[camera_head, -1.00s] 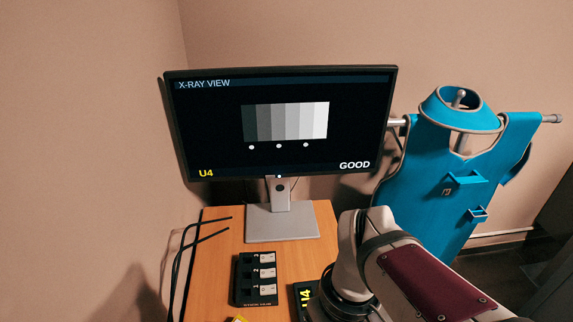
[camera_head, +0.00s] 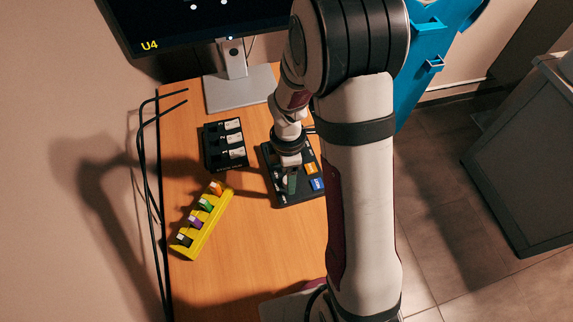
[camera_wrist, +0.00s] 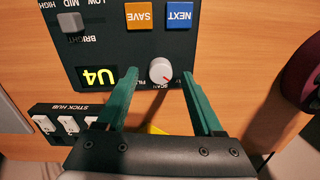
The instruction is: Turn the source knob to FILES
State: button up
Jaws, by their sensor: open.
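The source knob (camera_wrist: 160,71) is a round, light grey knob on a black control panel (camera_wrist: 105,45). In the wrist view its red mark points to the lower right, close to the SCAN lettering; the FILES lettering left of that is partly hidden by a finger. My gripper (camera_wrist: 160,76) is open, with its green fingertips on either side of the knob. I cannot tell whether they touch it. In the head view my gripper (camera_head: 289,183) points down over the panel (camera_head: 285,200) and hides the knob.
The panel also has an orange SAVE button (camera_wrist: 138,15), a blue NEXT button (camera_wrist: 179,15), a grey BRIGHT slider (camera_wrist: 70,21) and a U4 display (camera_wrist: 99,76). A black stick hub (camera_head: 225,146) and a yellow holder with coloured sticks (camera_head: 203,220) stand to the left on the desk.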

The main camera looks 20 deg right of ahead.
jog(key=shift+f, duration=0.55)
grip_shut()
jog(key=shift+m, duration=0.3)
jog(key=m, duration=0.4)
jog(key=shift+m, duration=0.3)
jog(key=m, duration=0.4)
jog(key=shift+d+m, duration=0.1)
jog(key=shift+m, duration=0.2)
jog(key=m, duration=0.5)
jog(key=shift+t+y, duration=0.3)
jog(key=shift+m, duration=2.5)
